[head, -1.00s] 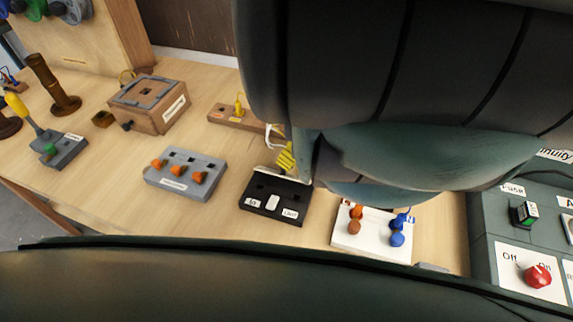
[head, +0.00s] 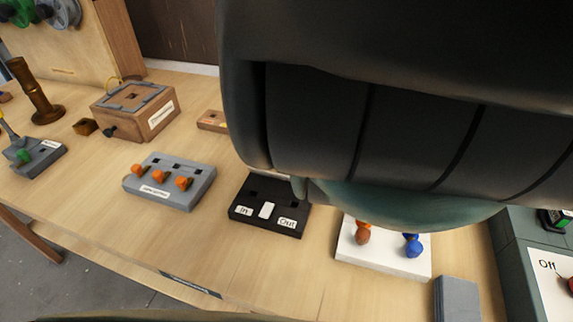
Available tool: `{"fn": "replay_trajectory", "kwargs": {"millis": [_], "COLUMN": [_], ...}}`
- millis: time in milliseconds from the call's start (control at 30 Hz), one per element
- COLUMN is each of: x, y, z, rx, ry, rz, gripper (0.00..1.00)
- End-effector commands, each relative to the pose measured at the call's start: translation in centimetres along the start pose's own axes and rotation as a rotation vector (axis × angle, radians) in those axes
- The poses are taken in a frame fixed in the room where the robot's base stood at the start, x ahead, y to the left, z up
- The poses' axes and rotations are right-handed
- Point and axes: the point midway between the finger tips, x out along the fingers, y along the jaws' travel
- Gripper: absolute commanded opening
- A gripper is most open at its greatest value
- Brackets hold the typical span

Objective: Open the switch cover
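The switch is a black block (head: 240,217) with "In" and "Out" labels and a white rocker (head: 266,210) in its front. It sits on the table in the middle of the head view. Its front and top left show, but its back right is behind my arm. I cannot make out whether a cover is raised at its back edge. A narrow grey-green tip of mine (head: 300,188) hangs at the block's right rear. Whether it touches the block cannot be seen. The rest of my gripper is hidden by my dark arm, so its fingers cannot be judged.
A grey block with orange levers (head: 165,203) stands left of the switch. A white block with orange and blue terminals (head: 375,262) stands to its right, beside a grey block (head: 457,298). A wooden box (head: 120,117) is behind left. Bare table lies in front.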

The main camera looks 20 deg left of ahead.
Motion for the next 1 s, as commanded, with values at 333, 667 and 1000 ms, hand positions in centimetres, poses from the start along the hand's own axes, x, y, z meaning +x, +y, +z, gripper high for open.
{"fn": "replay_trajectory", "kwargs": {"millis": [333, 667, 1000], "x": [0.26, 0.19, 0.07], "y": [-0.04, -0.12, -0.16], "z": [0.13, 0.09, 0.05], "rx": [0.005, 0.004, 0.003], "ry": [-0.006, -0.006, -0.004], "rz": [-0.012, -0.014, -0.012], "gripper": [0.00, 0.33, 0.52]}}
